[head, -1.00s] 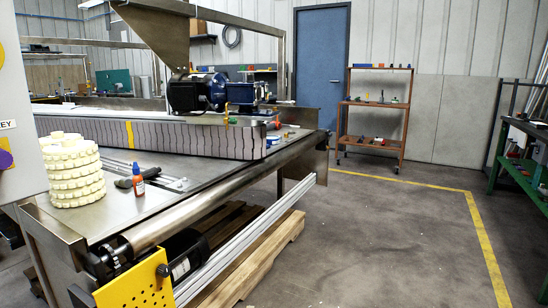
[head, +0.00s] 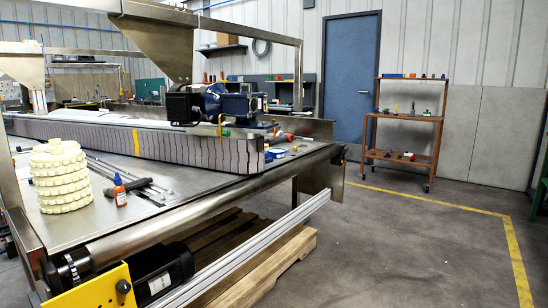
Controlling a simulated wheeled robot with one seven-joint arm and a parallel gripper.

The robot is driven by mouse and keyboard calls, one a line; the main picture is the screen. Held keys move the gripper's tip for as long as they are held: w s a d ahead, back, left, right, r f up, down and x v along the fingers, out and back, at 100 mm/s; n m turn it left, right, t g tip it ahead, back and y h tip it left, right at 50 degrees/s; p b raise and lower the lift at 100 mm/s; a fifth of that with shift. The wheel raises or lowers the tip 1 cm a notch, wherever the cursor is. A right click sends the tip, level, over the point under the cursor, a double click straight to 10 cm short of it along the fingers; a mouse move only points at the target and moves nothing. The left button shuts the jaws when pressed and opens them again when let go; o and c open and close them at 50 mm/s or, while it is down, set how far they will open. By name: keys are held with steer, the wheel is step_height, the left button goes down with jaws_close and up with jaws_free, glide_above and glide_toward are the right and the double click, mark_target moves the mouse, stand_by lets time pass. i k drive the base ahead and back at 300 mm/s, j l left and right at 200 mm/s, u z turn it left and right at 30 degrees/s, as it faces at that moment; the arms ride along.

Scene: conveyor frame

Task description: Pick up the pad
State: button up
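I cannot pick out a pad for certain in the head view. On the near end of the steel conveyor table (head: 95,225) stands a stack of cream toothed rings (head: 60,178). A small blue item (head: 275,153) lies farther along the table by the right edge, too small to name. My gripper is not in view.
A long grey-sided belt (head: 190,153) with a motor (head: 225,105) above it crosses the table. A pallet (head: 265,260) lies beneath. Open floor (head: 400,250) with a yellow line lies to the right. A wooden rack (head: 405,125) with small items stands near a blue door (head: 350,75).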

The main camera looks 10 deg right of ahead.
mark_target(267, 159)
steer(key=i+l, duration=0.2)
steer(key=i, duration=0.2)
steer(key=i+l+u, duration=0.1)
steer(key=i, duration=0.35)
